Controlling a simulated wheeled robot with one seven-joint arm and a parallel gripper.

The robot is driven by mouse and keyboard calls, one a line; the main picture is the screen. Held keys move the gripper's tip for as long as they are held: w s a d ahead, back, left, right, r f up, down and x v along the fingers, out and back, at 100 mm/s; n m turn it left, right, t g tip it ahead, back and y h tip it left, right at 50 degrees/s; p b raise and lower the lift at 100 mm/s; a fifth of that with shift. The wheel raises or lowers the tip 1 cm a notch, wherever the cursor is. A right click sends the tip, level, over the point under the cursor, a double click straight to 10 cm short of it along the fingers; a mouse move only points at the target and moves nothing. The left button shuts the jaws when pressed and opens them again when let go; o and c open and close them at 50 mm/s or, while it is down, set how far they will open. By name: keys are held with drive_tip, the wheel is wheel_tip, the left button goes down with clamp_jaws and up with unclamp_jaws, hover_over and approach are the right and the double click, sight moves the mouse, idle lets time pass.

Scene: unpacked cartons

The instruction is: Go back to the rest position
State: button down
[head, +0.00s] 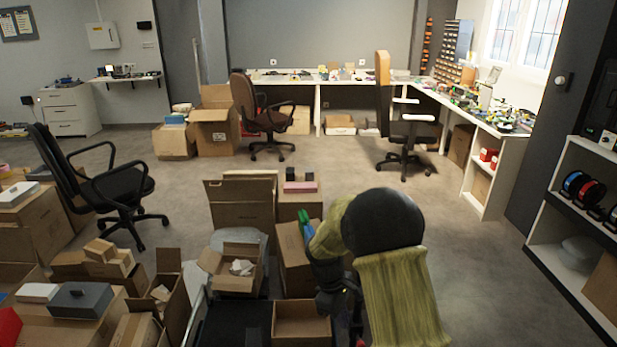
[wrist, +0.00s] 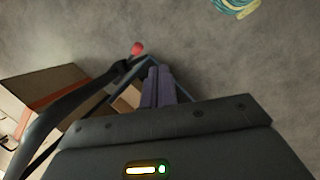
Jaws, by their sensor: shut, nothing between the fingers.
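My gripper (wrist: 158,86) is shut and empty in the wrist view, its two dark fingers side by side. Behind the fingers are a blue-grey frame and a piece of brown cardboard. In the head view my arm, with a yellow cover and a black rounded joint, fills the lower middle right. The arm's dark lower part is beside an open carton (head: 301,322), and I cannot tell if it touches it. The fingers are not clear in the head view.
Cartons crowd the lower left, including an open one with paper (head: 235,282). A black office chair (head: 120,190) stands at left. A shelf with spools (head: 560,250) is at right. Grey floor (head: 480,290) is clear right of my arm. A red knob (wrist: 137,48) is near the fingers.

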drive_tip(key=s+d+r+m+t+y, duration=0.2)
drive_tip(key=s+d+r+m, duration=0.3)
drive_tip(key=s, duration=0.4)
drive_tip(key=s+d+r+m+t+y, duration=0.1)
drive_tip(key=s+d+r+m+t, duration=0.1)
drive_tip(key=s+r+m, duration=0.45)
drive_tip(key=w+p+v, duration=0.1)
drive_tip(key=p+v, duration=1.3)
drive_tip(key=p, duration=0.2)
drive_tip(key=shift+w+r, duration=0.15)
drive_tip(key=shift+r, duration=0.25)
drive_tip(key=shift+m, duration=0.25)
drive_tip(key=shift+w+a, duration=0.1)
